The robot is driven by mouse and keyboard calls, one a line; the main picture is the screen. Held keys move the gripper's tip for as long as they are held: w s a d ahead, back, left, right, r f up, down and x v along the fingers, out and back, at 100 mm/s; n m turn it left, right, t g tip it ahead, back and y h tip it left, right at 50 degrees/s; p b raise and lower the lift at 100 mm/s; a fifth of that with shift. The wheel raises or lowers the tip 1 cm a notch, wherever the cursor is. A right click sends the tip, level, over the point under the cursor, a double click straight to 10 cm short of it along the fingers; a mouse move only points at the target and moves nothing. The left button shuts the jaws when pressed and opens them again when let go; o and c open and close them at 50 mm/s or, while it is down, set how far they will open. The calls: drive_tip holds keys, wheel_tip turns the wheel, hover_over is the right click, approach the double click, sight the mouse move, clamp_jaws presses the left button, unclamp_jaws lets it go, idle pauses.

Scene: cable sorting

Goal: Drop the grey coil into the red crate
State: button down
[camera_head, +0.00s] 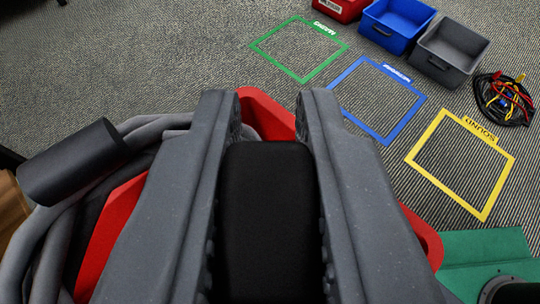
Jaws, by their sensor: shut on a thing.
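The grey coil (45,235) is a bundle of thick grey cable at the left. A dark cylindrical end piece (72,162) sticks out of it. My gripper (276,112) fills the middle of the view, shut on the coil. The fingers hide much of the coil and the exact place of the grip. The red crate (340,8) stands on the carpet at the top, far ahead and cut off by the picture's edge. It has a white label on its front. The coil is well apart from it.
A blue crate (396,25) and a grey crate (450,54) stand right of the red one. A pile of mixed cables (504,99) lies beyond them. Green (271,63), blue (350,113) and yellow (418,165) frames mark the floor. Carpet is clear at upper left.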

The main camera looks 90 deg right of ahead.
drive_tip(key=shift+f+b, duration=0.95)
drive_tip(key=shift+f, duration=0.6)
drive_tip(key=c, duration=1.3)
unclamp_jaws()
drive_tip(key=shift+r, duration=0.1)
drive_tip(key=p+v, duration=0.2)
drive_tip(key=v, duration=1.1)
drive_tip(key=shift+w+a+p, duration=0.15)
drive_tip(key=shift+a+p, duration=0.25)
